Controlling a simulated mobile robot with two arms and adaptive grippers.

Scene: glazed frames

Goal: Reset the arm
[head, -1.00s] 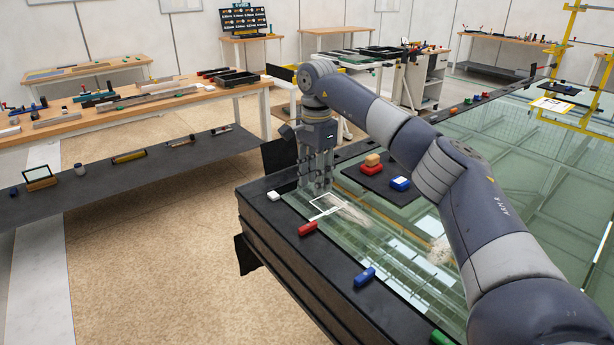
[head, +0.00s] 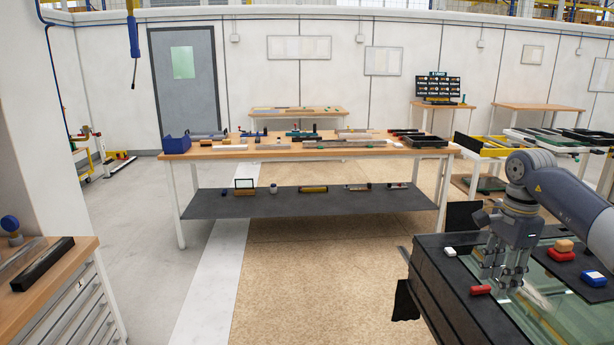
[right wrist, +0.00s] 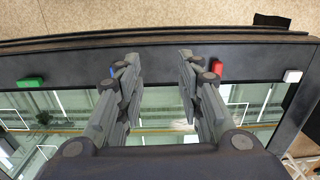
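My right gripper (head: 505,284) hangs from the right arm with its fingers down over the near left corner of the glass-topped table (head: 565,335). In the right wrist view, the right gripper (right wrist: 160,75) has its two fingers spread wide with nothing between them. A red block (head: 480,290) lies on the dark rim close to the fingers and shows beside the right-hand finger in the wrist view (right wrist: 217,68). My left gripper is not in view.
A wooden workbench (head: 270,152) stands further back. A drawer cabinet (head: 75,300) is at lower left. Open floor (head: 310,280) lies between.

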